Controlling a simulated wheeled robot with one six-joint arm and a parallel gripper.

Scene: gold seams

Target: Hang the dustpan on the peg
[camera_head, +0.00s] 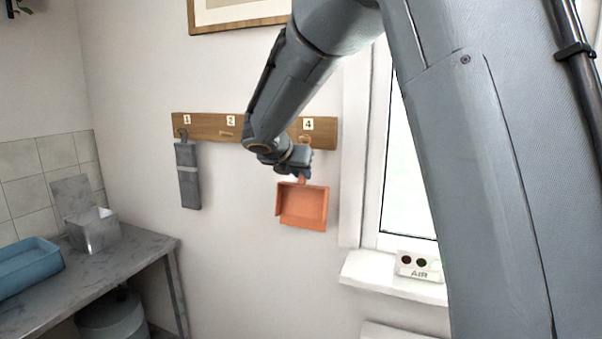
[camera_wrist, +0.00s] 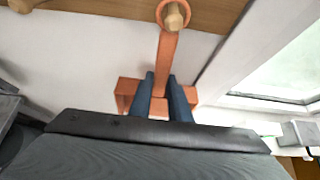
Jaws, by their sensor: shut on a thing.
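The orange dustpan (camera_head: 302,206) hangs upright against the wall below the board's right end, pan down and handle up. Its handle (camera_wrist: 166,62) shows in the wrist view, with a ring at the top. The wooden peg (camera_wrist: 174,17) shows through that ring and its end covers part of the ring's lower edge, so the ring appears to be around it. In the head view this peg (camera_head: 304,139) is under the label 4. My gripper (camera_head: 301,166) is shut on the handle below the ring; its two blue fingers (camera_wrist: 161,88) stand either side of it.
The wooden peg board (camera_head: 215,127) carries numbered labels; a grey item (camera_head: 187,178) hangs under 1, and the peg under 2 (camera_head: 227,134) is bare. My arm hides the board near 3. A window frame and sill (camera_head: 390,284) with a small AIR box (camera_head: 418,265) are at right.

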